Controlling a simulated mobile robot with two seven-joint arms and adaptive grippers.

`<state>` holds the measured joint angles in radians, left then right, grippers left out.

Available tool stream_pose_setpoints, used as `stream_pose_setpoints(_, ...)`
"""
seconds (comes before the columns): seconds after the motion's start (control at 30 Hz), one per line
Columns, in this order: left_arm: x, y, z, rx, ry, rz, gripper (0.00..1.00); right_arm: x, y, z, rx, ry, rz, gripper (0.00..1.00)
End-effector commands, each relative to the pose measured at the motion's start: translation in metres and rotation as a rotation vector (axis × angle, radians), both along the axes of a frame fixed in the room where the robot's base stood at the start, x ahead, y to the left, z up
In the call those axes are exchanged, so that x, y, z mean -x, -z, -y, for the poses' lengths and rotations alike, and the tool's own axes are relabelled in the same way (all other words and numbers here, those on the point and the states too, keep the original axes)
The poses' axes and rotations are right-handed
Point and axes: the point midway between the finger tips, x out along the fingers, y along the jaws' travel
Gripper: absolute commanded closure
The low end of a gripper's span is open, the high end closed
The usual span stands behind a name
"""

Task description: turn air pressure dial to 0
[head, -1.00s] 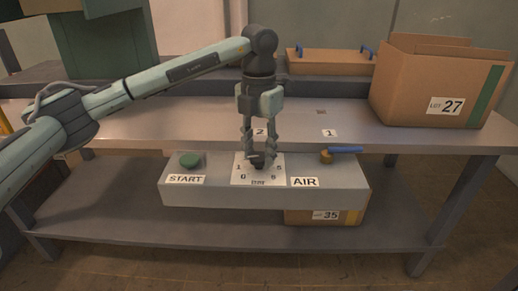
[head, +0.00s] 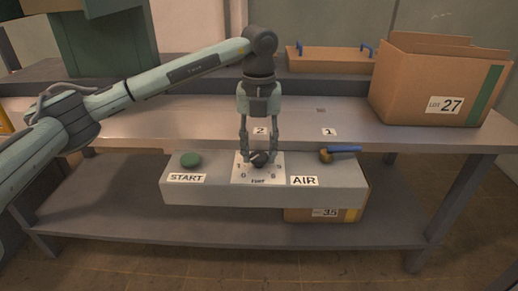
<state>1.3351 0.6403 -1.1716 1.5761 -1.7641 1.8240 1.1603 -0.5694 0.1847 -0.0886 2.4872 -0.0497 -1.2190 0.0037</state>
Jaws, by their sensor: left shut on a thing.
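The air pressure dial is a black knob (head: 261,161) on a white numbered plate (head: 243,172), on the front of a grey box (head: 335,183) below the table. My left gripper (head: 257,150) reaches down from above, its fingers shut on the knob. The fingers and the knob's small size hide where its pointer stands. Digits show around the plate, with a 0 at its lower left. The AIR label (head: 304,181) is to the right of the plate. My right gripper is not in view.
A green START button (head: 191,160) is left of the dial. A blue-handled valve (head: 341,151) is at its right. A LOT 27 carton (head: 425,90) stands on the table (head: 200,120) at right; another carton (head: 325,214) sits under the grey box.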

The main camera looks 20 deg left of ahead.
Motion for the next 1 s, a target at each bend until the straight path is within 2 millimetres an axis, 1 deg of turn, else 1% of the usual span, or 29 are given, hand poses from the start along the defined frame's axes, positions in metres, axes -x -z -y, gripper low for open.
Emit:
stream_pose_setpoints(0.4, -0.0005, -0.0008, -0.0001, 0.000, -0.011, 0.002, 0.92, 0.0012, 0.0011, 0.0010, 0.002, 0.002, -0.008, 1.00)
stream_pose_setpoints(0.43, -0.0005, -0.0008, -0.0002, 0.001, -0.011, 0.001, 0.62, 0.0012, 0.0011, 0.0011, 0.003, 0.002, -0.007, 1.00)
stream_pose_setpoints(0.6, -0.0004, -0.0006, -0.0001, 0.001, -0.010, 0.001, 0.42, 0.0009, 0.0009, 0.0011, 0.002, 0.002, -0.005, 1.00)
stream_pose_setpoints(0.87, -0.0002, -0.0006, -0.0001, 0.000, -0.009, 0.000, 0.42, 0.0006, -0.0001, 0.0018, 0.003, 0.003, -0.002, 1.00)
stream_pose_setpoints(0.97, -0.0005, -0.0055, 0.0000, 0.001, -0.009, 0.001, 0.42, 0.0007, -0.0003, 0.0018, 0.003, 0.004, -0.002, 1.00)
stream_pose_setpoints(1.0, -0.0006, -0.0098, -0.0001, 0.000, -0.009, 0.002, 0.42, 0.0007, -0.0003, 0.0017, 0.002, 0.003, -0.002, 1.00)
